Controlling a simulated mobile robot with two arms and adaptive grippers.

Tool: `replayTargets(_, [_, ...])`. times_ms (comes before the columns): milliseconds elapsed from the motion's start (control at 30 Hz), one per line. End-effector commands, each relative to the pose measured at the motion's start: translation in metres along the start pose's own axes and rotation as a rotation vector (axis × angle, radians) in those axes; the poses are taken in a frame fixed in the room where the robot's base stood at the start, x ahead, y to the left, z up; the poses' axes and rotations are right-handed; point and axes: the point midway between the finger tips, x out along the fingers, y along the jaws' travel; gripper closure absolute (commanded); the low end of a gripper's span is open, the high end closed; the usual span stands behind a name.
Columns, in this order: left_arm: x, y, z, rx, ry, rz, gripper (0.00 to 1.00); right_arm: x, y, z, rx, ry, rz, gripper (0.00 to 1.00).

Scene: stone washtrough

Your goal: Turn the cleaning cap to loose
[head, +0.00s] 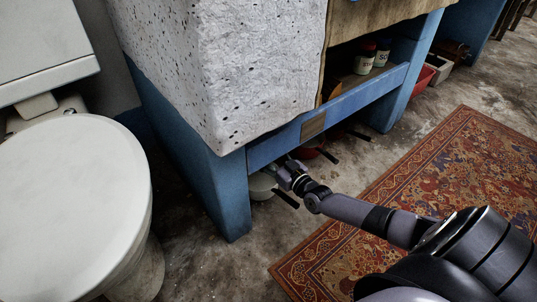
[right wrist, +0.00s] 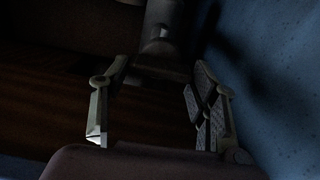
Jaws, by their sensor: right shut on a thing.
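My right gripper (head: 285,176) reaches under the blue front beam of the washtrough, near its left leg. In the right wrist view its two fingers (right wrist: 162,72) stand on either side of a dark grey fitting, which I take for the cleaning cap (right wrist: 160,66), with a round pipe (right wrist: 164,25) above it. The gripper is shut on this cap. The picture is dark, so the cap's turn position cannot be read. In the head view the cap cannot be made out. My left gripper is not in view.
The stone trough (head: 255,75) stands on a blue frame (head: 215,185). Under it are a pale pan (head: 262,186) close to my gripper, a red pot (head: 309,150) and jars (head: 365,60). A toilet (head: 70,200) stands left, a patterned rug (head: 440,165) lies right.

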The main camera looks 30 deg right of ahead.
Motion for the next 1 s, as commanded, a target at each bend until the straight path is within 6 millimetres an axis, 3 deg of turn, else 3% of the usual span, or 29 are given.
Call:
replayTargets(133, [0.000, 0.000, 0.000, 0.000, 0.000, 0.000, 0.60, 0.000, 0.000, 0.000, 0.000, 0.000, 0.000, 0.73])
replayTargets(600, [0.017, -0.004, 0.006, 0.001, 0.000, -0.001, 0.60, 0.000, 0.000, -0.003, -0.124, -0.001, 0.002, 0.73])
replayTargets(1000, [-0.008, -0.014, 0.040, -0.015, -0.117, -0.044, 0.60, 0.000, -0.003, -0.003, -0.477, -0.002, 0.001, 0.73])
